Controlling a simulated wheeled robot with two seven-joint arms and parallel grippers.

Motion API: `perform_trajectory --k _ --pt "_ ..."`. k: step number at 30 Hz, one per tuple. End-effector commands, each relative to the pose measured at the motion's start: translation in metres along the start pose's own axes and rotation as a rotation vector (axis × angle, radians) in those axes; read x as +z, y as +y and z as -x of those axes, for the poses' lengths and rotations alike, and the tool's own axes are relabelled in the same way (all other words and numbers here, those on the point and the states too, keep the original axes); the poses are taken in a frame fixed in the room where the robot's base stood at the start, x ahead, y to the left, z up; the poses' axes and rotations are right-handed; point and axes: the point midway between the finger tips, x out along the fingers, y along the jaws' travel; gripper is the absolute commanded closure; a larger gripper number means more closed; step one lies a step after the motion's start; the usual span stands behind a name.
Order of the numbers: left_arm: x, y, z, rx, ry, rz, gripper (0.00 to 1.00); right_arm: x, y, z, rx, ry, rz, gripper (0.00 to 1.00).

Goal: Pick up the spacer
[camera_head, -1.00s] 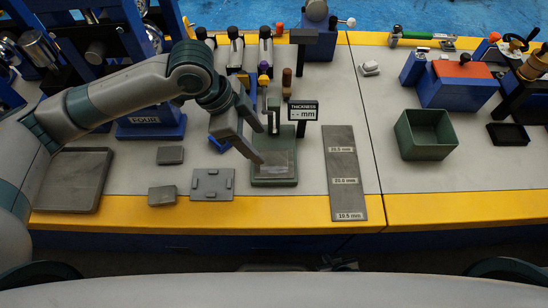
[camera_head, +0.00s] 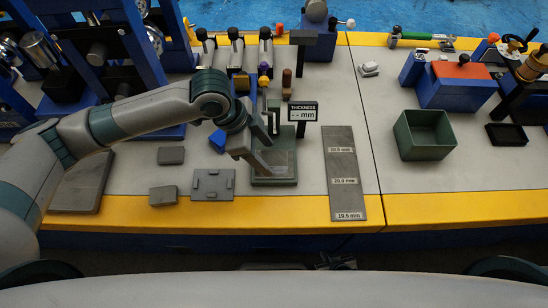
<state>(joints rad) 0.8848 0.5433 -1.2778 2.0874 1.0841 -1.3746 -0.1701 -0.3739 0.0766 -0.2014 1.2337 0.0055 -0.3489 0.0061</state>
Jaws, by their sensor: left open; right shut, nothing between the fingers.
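Two loose grey blocks, an upper one (camera_head: 171,155) and a lower one (camera_head: 163,196), lie on the left of the bench; I cannot tell whether either is the spacer. A green-based gauge stand (camera_head: 275,181) with a thickness display (camera_head: 303,112) stands at the middle and bears a flat grey surface. My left gripper (camera_head: 272,152) is open over this stand, its fingers pointing down and right. Whether a spacer lies between or under the fingers is unclear. My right gripper is not in view.
A grey plate with small raised tabs (camera_head: 213,185) lies left of the stand. A grey strip marked in millimetres (camera_head: 344,193) lies right of it. A green open box (camera_head: 425,135) stands further right. A grey tray (camera_head: 77,190) is partly behind my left arm.

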Motion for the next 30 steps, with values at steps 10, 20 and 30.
perform_trajectory --k 10,20,30 --pt "0.0003 -0.0001 -0.0126 -0.001 0.000 0.000 0.42 0.0038 -0.0043 -0.0002 -0.005 0.001 0.001 1.00" --pt "0.0003 -0.0002 -0.0123 -0.001 0.000 0.000 0.52 0.0005 -0.0015 -0.0007 -0.001 0.003 -0.002 1.00" --pt "-0.0005 -0.0006 -0.0115 -0.002 0.002 -0.001 1.00 -0.0012 -0.0005 -0.0008 0.000 0.004 -0.003 1.00"
